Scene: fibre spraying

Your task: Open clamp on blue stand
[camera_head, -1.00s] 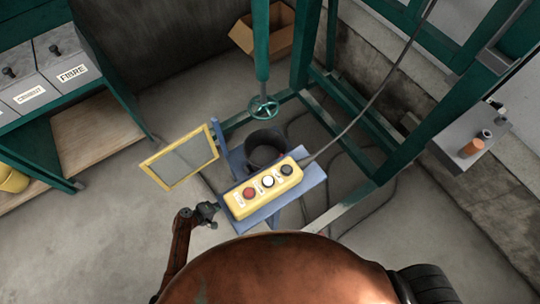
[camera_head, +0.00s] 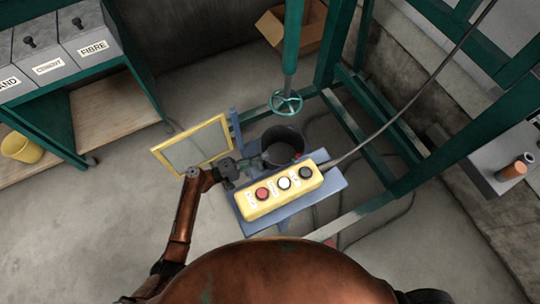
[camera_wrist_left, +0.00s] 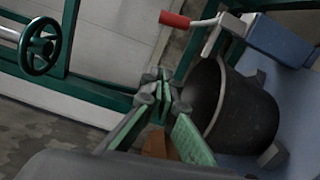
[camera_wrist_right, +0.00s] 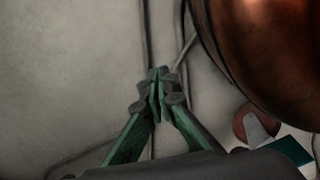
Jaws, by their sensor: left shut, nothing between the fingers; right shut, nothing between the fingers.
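The blue stand (camera_head: 332,188) is in the middle of the head view, with a dark bucket (camera_head: 283,143) on it. In the left wrist view the stand (camera_wrist_left: 303,92) shows at the right. The clamp (camera_wrist_left: 215,38), a grey lever with a red handle (camera_wrist_left: 174,19), sits at the bucket's rim (camera_wrist_left: 214,100). My left gripper (camera_wrist_left: 163,86) is shut and empty beside the bucket, below the red handle in that view and apart from it. In the head view the left gripper (camera_head: 236,167) is left of the bucket. My right gripper (camera_wrist_right: 158,84) is shut and empty above the floor.
A yellow button box (camera_head: 284,186) with a cable hangs in front of the stand. A yellow-framed panel (camera_head: 194,146) stands to its left. A green handwheel (camera_head: 286,102) and green frame posts rise behind.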

